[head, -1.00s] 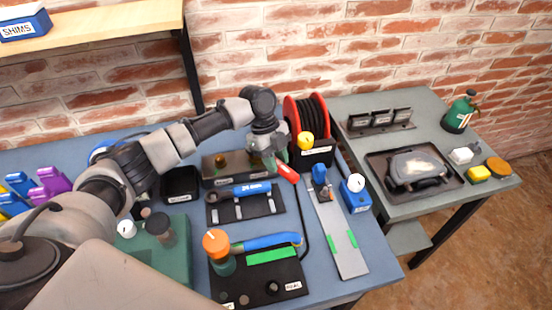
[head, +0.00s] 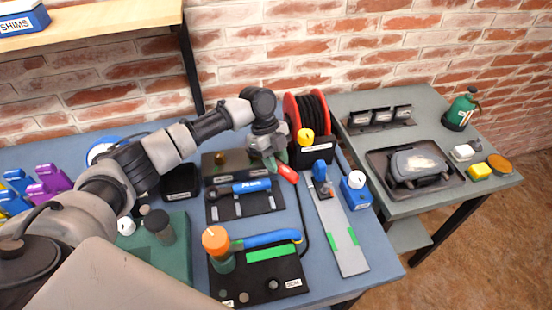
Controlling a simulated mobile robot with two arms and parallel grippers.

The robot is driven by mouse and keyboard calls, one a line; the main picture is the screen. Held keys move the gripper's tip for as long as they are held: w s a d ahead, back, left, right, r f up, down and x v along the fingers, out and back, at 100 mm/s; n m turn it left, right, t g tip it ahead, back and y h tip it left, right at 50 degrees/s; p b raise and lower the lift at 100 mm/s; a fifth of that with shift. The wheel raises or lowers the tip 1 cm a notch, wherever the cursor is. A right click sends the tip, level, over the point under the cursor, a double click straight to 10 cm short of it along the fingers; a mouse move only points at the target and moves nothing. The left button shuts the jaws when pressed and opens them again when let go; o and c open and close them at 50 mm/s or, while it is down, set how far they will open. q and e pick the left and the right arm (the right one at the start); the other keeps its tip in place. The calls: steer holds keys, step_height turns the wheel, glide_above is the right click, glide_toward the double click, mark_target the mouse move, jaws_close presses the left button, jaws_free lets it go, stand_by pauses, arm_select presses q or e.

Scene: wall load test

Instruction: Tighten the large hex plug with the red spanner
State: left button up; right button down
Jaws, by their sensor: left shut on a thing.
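My left gripper (head: 277,160) is shut on the red spanner (head: 288,173). The spanner's red handle sticks out toward the lower right, and its head is hidden behind the gripper. The gripper is over the back of the blue bench, at the right end of a dark brown block (head: 210,170). A small brass-coloured piece (head: 220,158) stands on this block; I cannot tell whether it is the large hex plug. Whether the spanner sits on a plug is hidden. My right gripper is not in view.
A red hose reel (head: 292,112) stands right behind the gripper. A blue-handled tool (head: 252,186) lies on a black rack in front. A grey side table (head: 385,137) stands at the right.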

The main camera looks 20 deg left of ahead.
arm_select(q)
steer(key=shift+f+b, duration=0.35)
steer(key=shift+f, duration=0.35)
stand_by(0.4)
stand_by(0.3)
steer(key=shift+s+a+m+g+y, duration=0.15)
steer(key=shift+s+a+m+g, duration=0.25)
steer(key=shift+m, duration=0.35)
steer(key=shift+s+a+m+g+y, duration=0.15)
steer(key=shift+s+m, duration=0.35)
steer(key=shift+m, duration=0.25)
steer(key=shift+s+a+m+g+y+p, duration=0.3)
steer(key=shift+s+a+m, duration=0.45)
steer(key=shift+m, duration=0.65)
steer(key=shift+s+a+m+g+y, duration=0.25)
steer(key=shift+a+m, duration=0.3)
steer(key=shift+m, duration=0.3)
steer(key=shift+s+a+m+g+y, duration=0.1)
steer(key=shift+s+a+m+y, duration=0.25)
steer(key=shift+a+m, duration=0.35)
steer(key=shift+s+a+m+y, duration=0.15)
steer(key=shift+a+m+y, duration=0.25)
steer(key=shift+a+m, duration=0.55)
steer(key=shift+s+a+m+y, duration=0.15)
steer(key=shift+a+m+y, duration=0.3)
steer(key=shift+m, duration=0.85)
steer(key=shift+d+p, duration=0.2)
steer(key=shift+p, duration=0.1)
